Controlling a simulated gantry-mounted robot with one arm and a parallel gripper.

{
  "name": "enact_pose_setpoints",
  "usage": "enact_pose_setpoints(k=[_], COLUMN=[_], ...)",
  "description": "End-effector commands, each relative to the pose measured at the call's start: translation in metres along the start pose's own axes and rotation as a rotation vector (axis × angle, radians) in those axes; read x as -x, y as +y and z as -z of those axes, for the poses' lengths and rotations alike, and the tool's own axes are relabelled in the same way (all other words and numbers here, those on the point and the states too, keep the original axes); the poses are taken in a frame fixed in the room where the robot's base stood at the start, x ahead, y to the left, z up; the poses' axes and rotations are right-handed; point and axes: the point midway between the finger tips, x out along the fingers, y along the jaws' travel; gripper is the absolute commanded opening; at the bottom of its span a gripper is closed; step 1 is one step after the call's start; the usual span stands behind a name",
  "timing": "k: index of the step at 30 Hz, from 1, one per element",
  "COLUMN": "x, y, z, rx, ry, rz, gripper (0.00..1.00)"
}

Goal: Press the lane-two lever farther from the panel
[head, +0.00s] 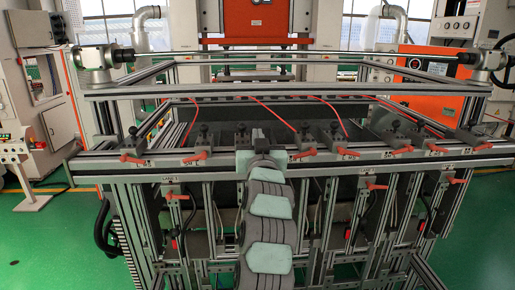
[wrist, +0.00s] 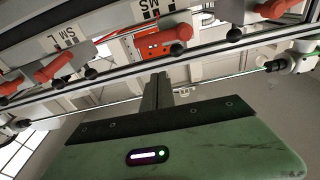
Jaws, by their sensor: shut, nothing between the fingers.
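Orange levers line the front rail of the metal frame in the head view: a left pair (head: 132,158) (head: 195,156), one right of my gripper (head: 304,153), and others farther right (head: 348,153) (head: 402,150) (head: 437,149). The lane labels are too small to read surely, so I cannot tell which lever belongs to lane two. My gripper (head: 259,136) is shut and empty at the middle of the rail, between the left and right levers. In the wrist view my gripper (wrist: 157,85) points toward an orange lever (wrist: 165,38), apparently apart from it.
Lower orange levers sit on the uprights at left (head: 176,196) and right (head: 375,185) (head: 455,180). Black knobs stand along the rail. Red hoses (head: 270,113) cross the bed behind. Upper frame bars (head: 290,86) surround the bed. A control panel (head: 14,150) stands far left.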

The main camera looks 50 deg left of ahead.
Motion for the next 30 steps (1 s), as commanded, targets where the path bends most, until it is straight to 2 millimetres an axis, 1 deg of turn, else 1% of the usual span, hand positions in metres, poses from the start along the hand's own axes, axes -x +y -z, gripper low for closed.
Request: enact_pose_setpoints(k=[15, 18, 23, 30], x=[0.079, 0.09, 0.099, 0.1], y=[0.001, 0.001, 0.001, 0.0], z=[-0.002, -0.001, -0.001, -0.001], rx=[0.0, 0.001, 0.001, 0.001], ry=[0.002, 0.002, 0.0, -0.002], rz=[-0.001, 0.0, 0.0, 0.0], gripper=[0.0, 0.0, 0.0, 0.0])
